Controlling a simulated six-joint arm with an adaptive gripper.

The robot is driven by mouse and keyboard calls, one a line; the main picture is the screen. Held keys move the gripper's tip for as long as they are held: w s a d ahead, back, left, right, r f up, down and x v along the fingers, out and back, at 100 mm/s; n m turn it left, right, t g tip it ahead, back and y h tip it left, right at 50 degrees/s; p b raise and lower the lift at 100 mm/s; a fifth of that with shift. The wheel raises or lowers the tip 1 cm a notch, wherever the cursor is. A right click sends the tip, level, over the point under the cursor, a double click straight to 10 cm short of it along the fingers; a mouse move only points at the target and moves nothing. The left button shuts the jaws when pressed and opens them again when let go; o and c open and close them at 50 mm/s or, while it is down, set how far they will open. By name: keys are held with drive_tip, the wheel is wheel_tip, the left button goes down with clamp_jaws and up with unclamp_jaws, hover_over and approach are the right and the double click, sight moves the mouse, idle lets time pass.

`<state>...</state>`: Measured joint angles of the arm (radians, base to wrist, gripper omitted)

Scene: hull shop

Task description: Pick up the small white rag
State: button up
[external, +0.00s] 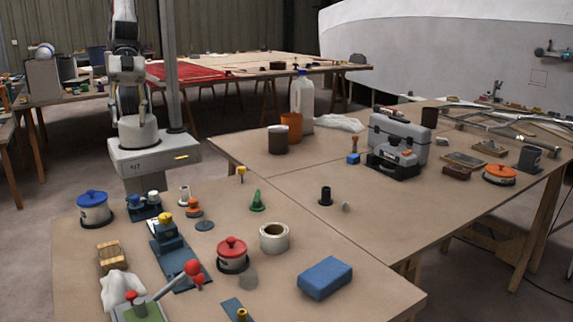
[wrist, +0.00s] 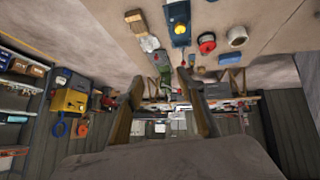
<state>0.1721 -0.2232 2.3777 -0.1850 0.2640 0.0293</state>
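A small white rag (external: 122,290) lies crumpled at the front left of the near table, behind a green tool with a red-knobbed lever (external: 140,308). In the wrist view the rag (wrist: 150,44) is a small white patch beyond my fingers. A larger white cloth (external: 340,122) lies at the back of the table, beside a white jug. My gripper (wrist: 160,88) has its two fingers wide apart with nothing between them, well away from the rag.
Near the rag are a wooden block (external: 111,257), a blue tool with a yellow knob (external: 168,250) and a red-lidded pot (external: 232,254). A tape roll (external: 274,238) and a blue block (external: 325,277) stand further right. Bare tabletop lies around the blue block.

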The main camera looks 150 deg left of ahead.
drive_tip(key=w+d+f+t, duration=0.1)
drive_tip(key=w+d+f, duration=0.3)
drive_tip(key=w, duration=0.3)
drive_tip(key=t, duration=0.3)
approach(115, 269)
wheel_tip(115, 269, up, 7)
drive_tip(key=w, duration=0.2)
drive_tip(key=shift+t+y, duration=0.4)
drive_tip(key=shift+y, duration=0.5)
drive_tip(key=f, duration=0.2)
drive_tip(key=d+f, duration=0.1)
drive_tip(key=f, duration=0.1)
drive_tip(key=w+f, duration=0.1)
drive_tip(key=f, duration=0.2)
drive_tip(key=shift+w+d+f, duration=0.1)
drive_tip(key=shift+d, duration=0.15)
drive_tip(key=shift+d+f+t, duration=0.1)
drive_tip(key=shift+f+t, duration=0.2)
drive_tip(key=shift+f, duration=0.45)
drive_tip(key=shift+x, duration=1.25)
drive_tip(key=shift+f, duration=0.1)
drive_tip(key=shift+f+x, duration=0.15)
drive_tip(key=shift+x, duration=0.7)
drive_tip(key=shift+f+x, duration=0.15)
drive_tip(key=shift+x, duration=0.7)
drive_tip(key=shift+w+f, duration=0.3)
drive_tip(key=shift+w, duration=0.35)
